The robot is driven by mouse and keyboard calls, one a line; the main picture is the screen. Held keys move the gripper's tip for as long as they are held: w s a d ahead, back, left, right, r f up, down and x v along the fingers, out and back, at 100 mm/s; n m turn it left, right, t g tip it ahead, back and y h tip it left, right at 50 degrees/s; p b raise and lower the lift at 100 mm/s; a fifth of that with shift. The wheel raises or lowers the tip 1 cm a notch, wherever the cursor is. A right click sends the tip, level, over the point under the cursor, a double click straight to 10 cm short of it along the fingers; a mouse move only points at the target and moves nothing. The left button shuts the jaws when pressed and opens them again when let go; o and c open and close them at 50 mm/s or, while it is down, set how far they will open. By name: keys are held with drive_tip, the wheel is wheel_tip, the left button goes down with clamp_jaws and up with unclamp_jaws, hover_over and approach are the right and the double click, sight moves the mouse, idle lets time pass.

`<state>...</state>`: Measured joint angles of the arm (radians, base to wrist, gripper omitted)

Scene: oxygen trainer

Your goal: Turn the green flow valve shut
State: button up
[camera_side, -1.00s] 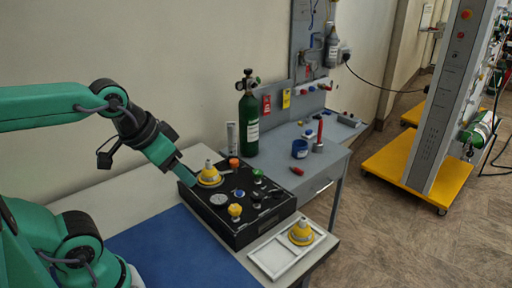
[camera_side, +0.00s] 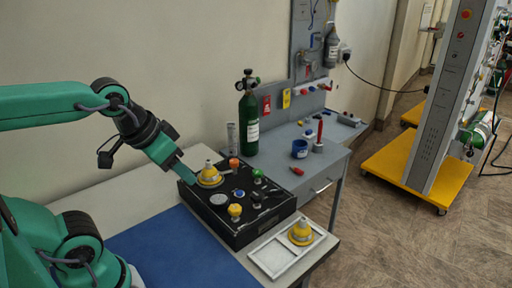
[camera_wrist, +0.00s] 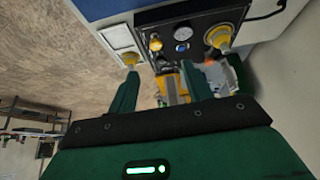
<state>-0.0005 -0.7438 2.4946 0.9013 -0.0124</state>
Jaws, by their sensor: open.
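The black control panel (camera_side: 240,222) carries several knobs and a round gauge (camera_side: 219,199). A small green valve knob (camera_side: 257,173) sits near its far right edge in the side view. My gripper (camera_side: 188,177) is at the panel's left end, beside a yellow cone-shaped piece (camera_side: 209,178), with the green knob farther right. In the wrist view my gripper (camera_wrist: 160,88) shows two green fingers spread apart with nothing held between them. The panel (camera_wrist: 205,22) is beyond them at the top. I cannot make out the green knob there; the right finger covers part of that area.
Other panel knobs are orange (camera_side: 234,163), blue (camera_side: 239,193) and yellow (camera_side: 235,210). A white tray (camera_side: 270,262) with a yellow cone is at front right. A green cylinder (camera_side: 249,122) stands behind the panel. The blue mat (camera_side: 175,250) is clear.

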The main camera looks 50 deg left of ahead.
drive_tip(key=w+n, duration=0.1)
drive_tip(key=n+g, duration=0.5)
drive_tip(key=n, duration=1.9)
hover_over(258, 171)
drive_tip(key=f, duration=0.7)
drive_tip(key=shift+s+d+f, duration=0.1)
drive_tip(key=shift+s+f, duration=0.2)
drive_tip(key=shift+f, duration=0.05)
drive_tip(key=shift+w+f+n+g, duration=0.25)
drive_tip(key=shift+f+n+g, duration=0.05)
drive_tip(key=shift+f, duration=0.1)
drive_tip(key=shift+f, duration=3.8)
